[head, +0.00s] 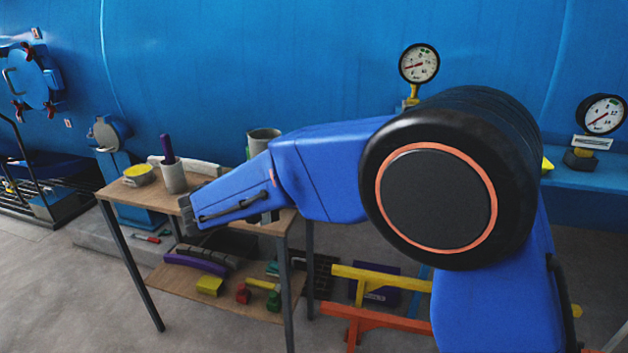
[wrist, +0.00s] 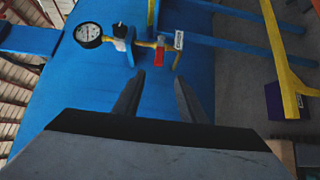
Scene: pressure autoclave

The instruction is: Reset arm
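My blue arm reaches left across the head view, with my gripper (head: 187,216) at the front edge of the wooden table (head: 122,193), seemingly above or in front of it; the exact gap cannot be told. In the wrist view, my gripper (wrist: 160,90) shows two dark fingers apart with nothing between them. Beyond them is the blue tank wall (wrist: 75,80), with a round gauge (wrist: 88,34) and a small red part (wrist: 160,54) on yellow pipework.
On the table stand a grey cup (head: 173,178) with a purple item, a yellow-topped tin (head: 139,174) and a grey-green mug (head: 263,140). The lower shelf (head: 190,290) holds several items. Yellow (head: 380,278) and orange (head: 370,318) frames stand right of the table.

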